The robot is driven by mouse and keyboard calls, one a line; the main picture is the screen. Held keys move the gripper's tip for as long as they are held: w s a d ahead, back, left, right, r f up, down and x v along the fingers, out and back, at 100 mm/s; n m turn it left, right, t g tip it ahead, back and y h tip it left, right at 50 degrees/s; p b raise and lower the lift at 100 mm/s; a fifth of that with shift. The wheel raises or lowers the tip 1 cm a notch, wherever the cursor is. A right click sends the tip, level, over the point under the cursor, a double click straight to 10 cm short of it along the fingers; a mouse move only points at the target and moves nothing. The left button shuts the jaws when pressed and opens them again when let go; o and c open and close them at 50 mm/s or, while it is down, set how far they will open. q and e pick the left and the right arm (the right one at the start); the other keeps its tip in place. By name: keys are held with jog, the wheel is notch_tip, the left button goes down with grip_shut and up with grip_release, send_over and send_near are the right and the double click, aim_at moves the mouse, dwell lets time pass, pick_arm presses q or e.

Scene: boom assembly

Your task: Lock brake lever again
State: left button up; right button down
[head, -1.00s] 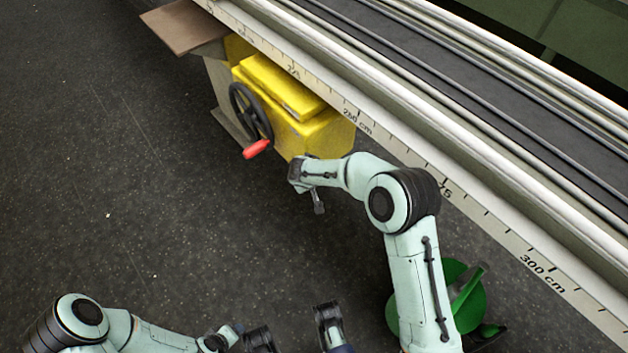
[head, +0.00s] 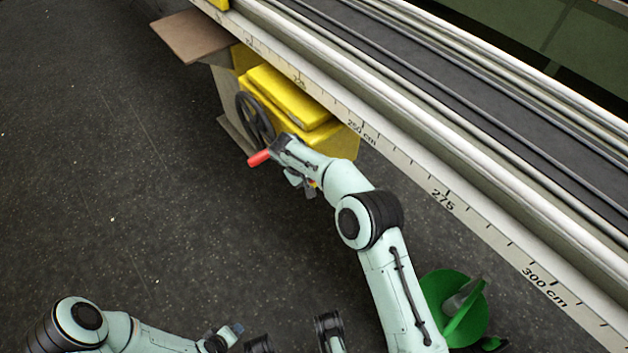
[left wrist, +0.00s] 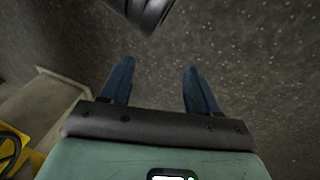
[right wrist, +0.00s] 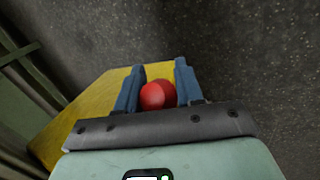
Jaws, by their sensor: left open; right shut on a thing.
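A red ball knob (right wrist: 157,96), apparently the brake lever's, sits between the fingers of my right gripper (right wrist: 160,68) in the right wrist view. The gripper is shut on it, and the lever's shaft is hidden. My left gripper (left wrist: 157,72) is open and empty over the dark floor. It also shows at the bottom of the head view (head: 236,333).
A long rail with a centimetre scale (head: 442,199) runs diagonally behind. A green round object (head: 452,318) stands lower right. The floor at left is clear.

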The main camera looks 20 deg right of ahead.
pick_arm(q)
jog(key=c, duration=0.5)
jog(key=shift+n+t, duration=0.3)
jog(key=shift+t, duration=0.3)
jog(key=w, duration=0.1)
jog(key=w+d, duration=0.1)
jog(key=w+f, duration=0.1)
jog(key=w, duration=0.1)
jog(key=shift+d, duration=0.25)
grip_shut()
jog(key=w+d+r+n+t+y, duration=0.25)
jog(key=w+d+n+t, duration=0.45)
jog(key=w+d, duration=1)
jog(key=s+d+r+n+t+y, duration=0.2)
jog(key=s+d+r+n+t, duration=0.25)
jog(key=d+r, duration=0.4)
jog(key=s+d+r+n+t+y, duration=0.25)
jog(key=d+r+t, duration=0.35)
jog(key=d, duration=0.6)
jog(key=w+a+r, duration=0.1)
jog(key=w+r, duration=0.1)
jog(key=w, duration=0.4)
jog(key=w+a+r+h, duration=0.1)
jog(key=w+r, duration=0.1)
jog(key=w, duration=0.3)
jog(key=shift+w+a+r, duration=0.35)
